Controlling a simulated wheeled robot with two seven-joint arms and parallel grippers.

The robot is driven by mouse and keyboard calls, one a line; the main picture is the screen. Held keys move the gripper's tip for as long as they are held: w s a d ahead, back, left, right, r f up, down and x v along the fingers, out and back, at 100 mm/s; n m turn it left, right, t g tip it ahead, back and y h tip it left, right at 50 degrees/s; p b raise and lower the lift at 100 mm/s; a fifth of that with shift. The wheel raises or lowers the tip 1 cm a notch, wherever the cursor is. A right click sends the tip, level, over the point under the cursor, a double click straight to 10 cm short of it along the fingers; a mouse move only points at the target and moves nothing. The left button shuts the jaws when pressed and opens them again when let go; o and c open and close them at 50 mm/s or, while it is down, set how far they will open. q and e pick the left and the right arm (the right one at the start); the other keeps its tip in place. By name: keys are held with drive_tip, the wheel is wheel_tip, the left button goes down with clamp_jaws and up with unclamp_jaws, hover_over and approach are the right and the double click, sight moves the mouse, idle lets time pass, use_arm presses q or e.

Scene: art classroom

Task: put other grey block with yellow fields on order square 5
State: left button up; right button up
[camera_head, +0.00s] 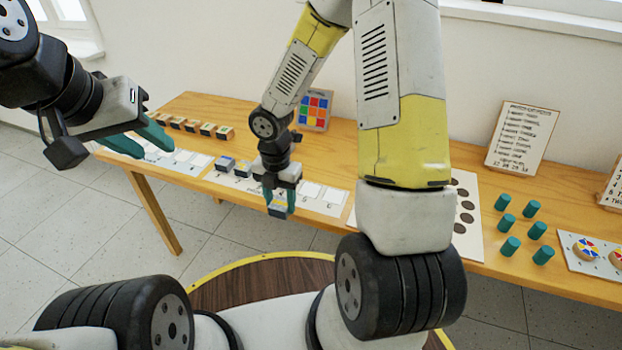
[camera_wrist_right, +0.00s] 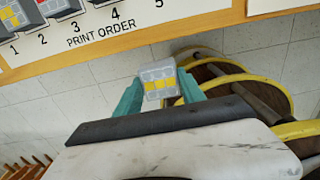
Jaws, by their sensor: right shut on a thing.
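My right gripper (camera_head: 278,207) is shut on a grey block with yellow fields (camera_wrist_right: 158,75), held between its teal fingers. It is in front of the table's edge, apart from the print order board (camera_wrist_right: 140,38). The square above number 5 is cut off at the top of that view. My left gripper (camera_head: 158,151) is open and empty at the table's left end.
Several small blocks (camera_head: 200,127) stand in a row at the table's back left. A colored grid card (camera_head: 314,109) stands behind the board. Teal cylinders (camera_head: 511,245) and a sheet with dark circles (camera_head: 467,228) are to the right. The floor in front is open.

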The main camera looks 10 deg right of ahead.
drive_tip(key=shift+w+d+f, duration=0.1)
drive_tip(key=shift+d, duration=0.25)
drive_tip(key=w+d, duration=0.3)
drive_tip(key=w+d+f, duration=0.1)
drive_tip(key=w+d, duration=0.2)
drive_tip(key=w, duration=0.1)
drive_tip(key=w+d, duration=0.3)
drive_tip(key=w, duration=0.1)
drive_tip(key=shift+d+f, duration=0.2)
drive_tip(key=shift+d, duration=0.15)
drive_tip(key=shift+w+d, duration=0.1)
drive_tip(key=shift+f, duration=1.75)
drive_tip(key=o, duration=1.4)
drive_tip(key=shift+f, duration=0.1)
drive_tip(key=shift+c, duration=0.2)
